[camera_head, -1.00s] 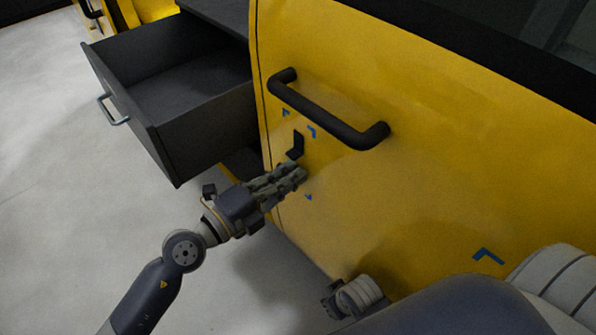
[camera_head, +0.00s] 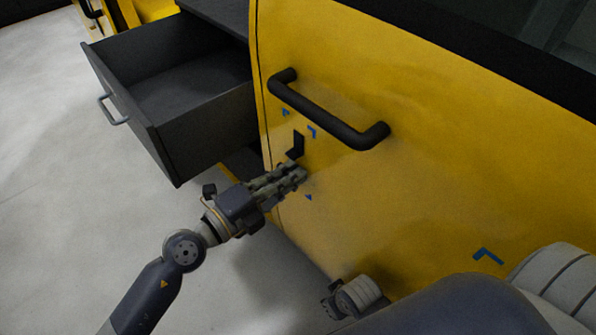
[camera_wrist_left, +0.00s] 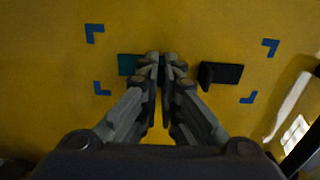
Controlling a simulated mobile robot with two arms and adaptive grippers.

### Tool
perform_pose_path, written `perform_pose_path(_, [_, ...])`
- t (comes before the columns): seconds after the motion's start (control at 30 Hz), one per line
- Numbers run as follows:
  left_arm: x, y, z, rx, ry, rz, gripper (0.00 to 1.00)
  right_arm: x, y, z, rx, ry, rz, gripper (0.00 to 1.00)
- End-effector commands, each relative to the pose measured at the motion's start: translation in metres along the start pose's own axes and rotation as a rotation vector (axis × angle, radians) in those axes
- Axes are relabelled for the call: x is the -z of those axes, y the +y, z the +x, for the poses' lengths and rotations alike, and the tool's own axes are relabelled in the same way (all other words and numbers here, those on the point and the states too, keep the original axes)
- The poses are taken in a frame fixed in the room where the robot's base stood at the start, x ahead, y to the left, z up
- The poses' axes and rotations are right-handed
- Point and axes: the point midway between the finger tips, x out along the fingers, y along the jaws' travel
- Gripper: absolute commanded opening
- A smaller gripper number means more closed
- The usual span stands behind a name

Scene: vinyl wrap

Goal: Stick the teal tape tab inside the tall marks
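The teal tape tab (camera_wrist_left: 130,64) lies flat against the yellow panel in the left wrist view; its teal plate sticks out left of my fingers and the rest is hidden by them. My left gripper (camera_head: 300,174) is at the panel, also seen in the left wrist view (camera_wrist_left: 162,62). Its fingertips are nearly together, seemingly around the tab's upright part. Blue corner marks (camera_wrist_left: 95,33) (camera_wrist_left: 271,47) frame a stretch of panel with the teal tab inside it. In the head view this frame (camera_head: 312,131) is taller than wide, and the tab is hidden.
A black L-shaped piece (camera_wrist_left: 225,73) sits inside the same marks, right of my fingers and apart from them. A black bar handle (camera_head: 330,112) stands out above. An open grey drawer (camera_head: 205,125) is at left. Another blue mark (camera_head: 488,256) is lower right. My right gripper (camera_head: 335,300) is partly hidden.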

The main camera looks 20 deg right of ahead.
Motion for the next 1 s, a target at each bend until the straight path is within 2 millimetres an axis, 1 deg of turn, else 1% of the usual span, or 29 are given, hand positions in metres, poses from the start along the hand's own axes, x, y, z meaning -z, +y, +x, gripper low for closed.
perform_pose_path(0.33, [0.0008, -0.0014, 0.0009, 0.003, 0.001, 0.0, 0.0, 0.001, -0.0002, -0.0005, 0.0, 0.004, 0.0, 0.17])
perform_pose_path(1.0, [0.0007, -0.0015, 0.0011, 0.003, 0.001, 0.0, 0.0, -0.0035, -0.0004, 0.005, 0.001, -0.003, 0.0, 0.17])
